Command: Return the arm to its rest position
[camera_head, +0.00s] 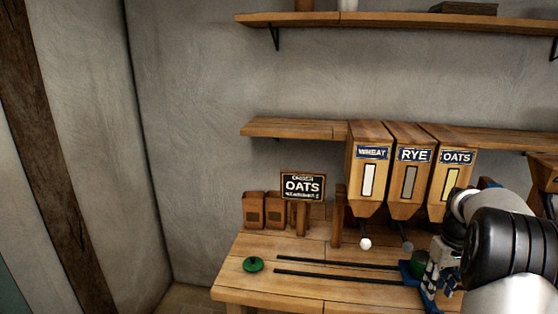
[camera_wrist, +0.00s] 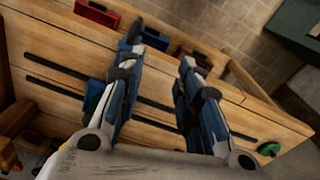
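In the head view my gripper (camera_head: 432,276) is low at the right, over the right part of the workbench (camera_head: 250,292). My white and black arm comes in from the right edge and hides part of the bench. Nothing is seen held between the fingers.
Wheat (camera_head: 368,165), rye (camera_head: 409,170) and oats (camera_head: 455,172) hoppers hang beside my arm. An oats sign (camera_head: 303,187) stands at the back of the bench. A green knob (camera_head: 253,264) lies at the left. A red tray (camera_wrist: 97,13) shows in the wrist view. The bench's left half is mostly clear.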

